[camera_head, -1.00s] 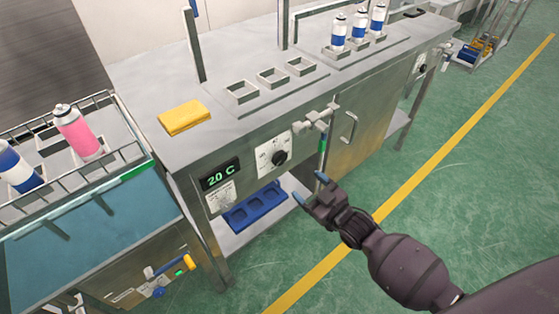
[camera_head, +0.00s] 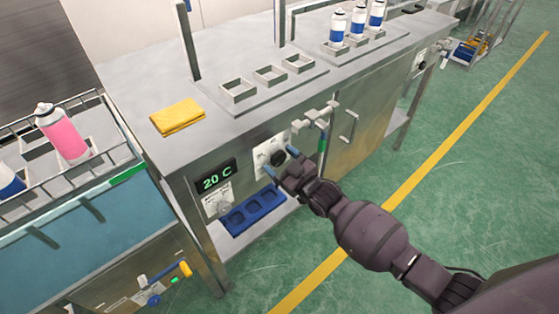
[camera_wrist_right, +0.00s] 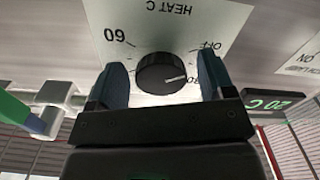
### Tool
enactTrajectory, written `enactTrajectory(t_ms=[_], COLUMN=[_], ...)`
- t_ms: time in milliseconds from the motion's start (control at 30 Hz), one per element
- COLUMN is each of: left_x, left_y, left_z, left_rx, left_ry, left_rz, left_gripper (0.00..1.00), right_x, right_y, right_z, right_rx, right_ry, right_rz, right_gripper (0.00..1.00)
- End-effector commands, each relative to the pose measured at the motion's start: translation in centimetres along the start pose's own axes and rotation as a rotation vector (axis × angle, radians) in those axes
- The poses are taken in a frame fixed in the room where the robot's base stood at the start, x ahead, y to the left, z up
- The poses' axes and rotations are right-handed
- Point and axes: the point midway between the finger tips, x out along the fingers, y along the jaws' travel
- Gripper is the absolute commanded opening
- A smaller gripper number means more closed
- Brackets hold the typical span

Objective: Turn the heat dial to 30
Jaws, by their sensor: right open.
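The heat dial (camera_head: 278,158) is a black round knob on a white plate on the front of the steel bench. In the right wrist view the dial (camera_wrist_right: 162,73) has a light pointer line aimed right, near a partly hidden mark. "60" and "OFF" are printed on its plate (camera_wrist_right: 180,30). The display (camera_head: 215,181) reads 20 C. My right gripper (camera_head: 280,161) is open, in front of the dial. In the right wrist view its blue fingertips (camera_wrist_right: 162,82) stand on either side of the dial, with a gap showing at both sides. My left gripper is not in view.
A pipe with a valve (camera_head: 318,118) sticks out just right of the dial. A blue tray (camera_head: 252,211) lies on the shelf below. A yellow cloth (camera_head: 178,117) and several cans (camera_head: 357,24) are on the bench top. The green floor in front is clear.

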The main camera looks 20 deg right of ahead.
Motion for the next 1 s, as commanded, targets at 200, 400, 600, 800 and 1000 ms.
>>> enactTrajectory(t_ms=[200,400,600,800,1000], left_x=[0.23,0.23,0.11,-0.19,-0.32], left_y=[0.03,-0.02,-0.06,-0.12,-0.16], left_z=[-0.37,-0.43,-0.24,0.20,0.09], left_rx=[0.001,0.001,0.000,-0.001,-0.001], left_ry=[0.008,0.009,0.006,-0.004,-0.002], left_rz=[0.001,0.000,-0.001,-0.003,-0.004], left_gripper=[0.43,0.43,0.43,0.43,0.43], right_x=[0.43,0.41,0.40,0.39,0.40], right_y=[0.00,0.01,0.01,0.01,0.02], right_z=[0.02,-0.01,0.00,-0.01,-0.08], right_rx=[0.000,0.000,0.000,0.003,0.041], right_ry=[-0.001,-0.001,-0.001,-0.001,0.000], right_rz=[0.000,0.000,0.000,0.000,0.000], right_gripper=[0.75,0.69,0.39,0.26,0.26])
